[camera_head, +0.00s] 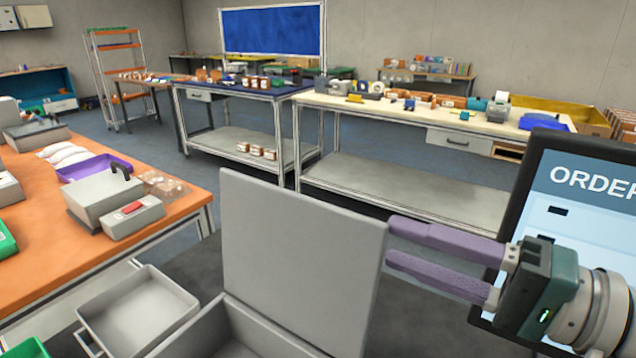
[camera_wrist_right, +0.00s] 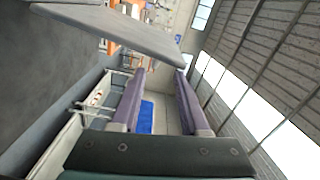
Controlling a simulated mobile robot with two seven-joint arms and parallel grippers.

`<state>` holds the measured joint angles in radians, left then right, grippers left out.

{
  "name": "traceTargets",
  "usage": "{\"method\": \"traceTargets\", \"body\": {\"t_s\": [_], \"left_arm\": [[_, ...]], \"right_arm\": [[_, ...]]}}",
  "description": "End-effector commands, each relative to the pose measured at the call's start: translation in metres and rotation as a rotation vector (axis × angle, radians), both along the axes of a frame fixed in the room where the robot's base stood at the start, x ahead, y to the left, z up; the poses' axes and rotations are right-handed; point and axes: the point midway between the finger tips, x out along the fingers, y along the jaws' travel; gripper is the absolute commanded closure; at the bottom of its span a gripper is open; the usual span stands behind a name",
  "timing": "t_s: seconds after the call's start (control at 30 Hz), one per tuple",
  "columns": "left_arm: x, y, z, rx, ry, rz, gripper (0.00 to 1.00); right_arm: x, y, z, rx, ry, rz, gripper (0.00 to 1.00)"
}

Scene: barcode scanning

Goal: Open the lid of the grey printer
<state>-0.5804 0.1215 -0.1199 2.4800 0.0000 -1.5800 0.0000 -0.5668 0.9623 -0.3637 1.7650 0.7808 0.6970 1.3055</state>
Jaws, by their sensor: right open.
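The grey printer (camera_head: 215,332) is at the bottom middle of the head view, cut off by the frame edge. Its flat grey lid (camera_head: 305,258) stands raised, nearly upright, above the box. My right gripper (camera_head: 389,243) is open, with its two purple fingers pointing left and their tips at the lid's right edge. I cannot tell whether they touch it. In the right wrist view, the gripper (camera_wrist_right: 160,85) has nothing between its fingers, and the lid (camera_wrist_right: 120,32) shows as a grey panel beyond the tips. My left gripper is not in view.
A grey tray with a handle (camera_head: 140,308) sits left of the printer. An orange table (camera_head: 50,250) with boxes stands at left. A screen reading "ORDER" (camera_head: 590,220) is close behind my right gripper. A pale worktable (camera_head: 430,118) with several items stands behind.

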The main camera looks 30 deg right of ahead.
Motion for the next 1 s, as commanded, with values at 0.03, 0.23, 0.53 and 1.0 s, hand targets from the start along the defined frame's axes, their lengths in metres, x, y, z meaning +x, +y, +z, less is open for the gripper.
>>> {"method": "traceTargets", "body": {"t_s": [0.03, 0.23, 0.53, 1.0], "left_arm": [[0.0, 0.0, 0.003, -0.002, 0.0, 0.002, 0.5], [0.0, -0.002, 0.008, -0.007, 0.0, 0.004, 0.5], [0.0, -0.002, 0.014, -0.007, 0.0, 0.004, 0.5], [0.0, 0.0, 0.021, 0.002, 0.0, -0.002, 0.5]], "right_arm": [[-0.004, -0.002, 0.001, -0.001, 0.003, 0.001, 0.55], [-0.019, -0.007, 0.001, 0.0, 0.002, 0.001, 0.55], [-0.04, -0.016, 0.001, 0.0, 0.002, 0.001, 0.55], [-0.07, -0.029, 0.0, 0.0, 0.002, 0.001, 0.55]]}}
